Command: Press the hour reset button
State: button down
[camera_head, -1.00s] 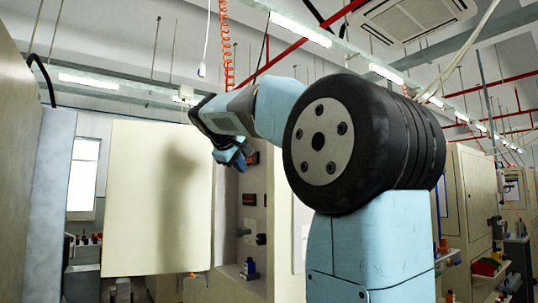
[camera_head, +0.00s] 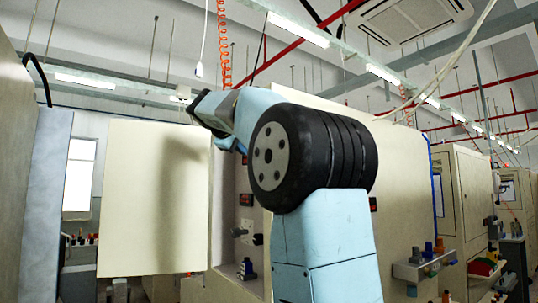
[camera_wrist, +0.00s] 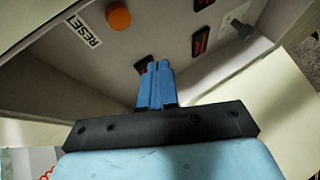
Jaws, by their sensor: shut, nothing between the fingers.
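An orange round button (camera_wrist: 118,16) sits on the cabinet's inner panel in the wrist view, close to a white label reading RESET (camera_wrist: 82,30). No word for hours is legible. My gripper (camera_wrist: 156,66) is shut and empty, its blue fingers side by side. In the picture, its tips lie below and right of the orange button, apart from it. They partly cover a small dark and red display (camera_wrist: 142,64). Whether the tips touch the panel I cannot tell. In the head view my arm hides most of the gripper and the orange button.
Two more red displays (camera_wrist: 201,42) and a grey knob (camera_wrist: 240,28) are on the panel, right of the fingers. In the head view a cream cabinet door (camera_head: 155,200) stands open left of my arm. Small items stand on a shelf (camera_head: 422,268) at the right.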

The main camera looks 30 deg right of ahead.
jog(key=d, duration=0.7)
jog(key=shift+w, duration=0.1)
dwell(1.8)
jog(key=shift+d, duration=0.2)
jog(key=shift+d, duration=0.25)
jog(key=shift+d, duration=0.55)
dwell(1.0)
jog(key=shift+d+r, duration=0.2)
jog(key=shift+d, duration=0.05)
dwell(0.6)
jog(key=shift+a, duration=0.15)
jog(key=shift+s+a+f, duration=0.1)
jog(key=shift+s+a, duration=0.1)
jog(key=shift+a, duration=0.6)
